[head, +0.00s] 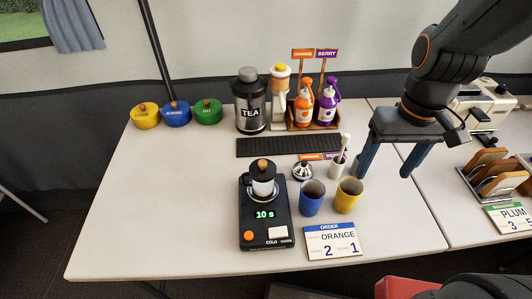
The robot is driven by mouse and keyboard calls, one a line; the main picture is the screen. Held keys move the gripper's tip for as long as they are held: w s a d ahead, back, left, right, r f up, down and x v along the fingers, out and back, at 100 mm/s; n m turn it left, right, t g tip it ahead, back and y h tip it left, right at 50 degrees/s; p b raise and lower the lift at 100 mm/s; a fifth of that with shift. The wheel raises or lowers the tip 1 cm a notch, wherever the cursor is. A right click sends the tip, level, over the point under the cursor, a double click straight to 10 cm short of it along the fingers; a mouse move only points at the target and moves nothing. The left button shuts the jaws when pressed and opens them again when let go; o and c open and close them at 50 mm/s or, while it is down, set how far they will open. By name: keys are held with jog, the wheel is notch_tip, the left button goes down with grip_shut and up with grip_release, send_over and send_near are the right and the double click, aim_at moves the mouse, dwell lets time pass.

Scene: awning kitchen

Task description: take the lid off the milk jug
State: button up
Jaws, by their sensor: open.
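My gripper (386,175) is at the right, fingers pointing down, open and empty. It is well to the right of the jug and apart from it. The jug's inside is hidden by the lid.
The warmer (266,238) shows "10 s". An order card (332,241) is in front.

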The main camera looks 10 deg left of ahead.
jog(key=a+r+n+p, duration=0.35)
jog(key=a+n, duration=0.45)
jog(key=a, duration=0.4)
notch_tip(320, 180, up, 4)
jog(key=f+n+p, duration=0.1)
jog(key=n+p, duration=0.1)
jog(key=n, duration=0.6)
send_over(261, 162)
jog(key=d, duration=0.1)
jog(key=shift+w+r, duration=0.25)
jog(key=shift+s+a+n+p, duration=0.2)
jog(key=shift+a+n+p, duration=0.1)
jog(key=shift+f, duration=0.35)
jog(key=shift+a+f+p, duration=0.15)
jog(key=shift+f+p, duration=0.8)
jog(key=shift+f, duration=2.6)
jog(key=c, duration=1.1)
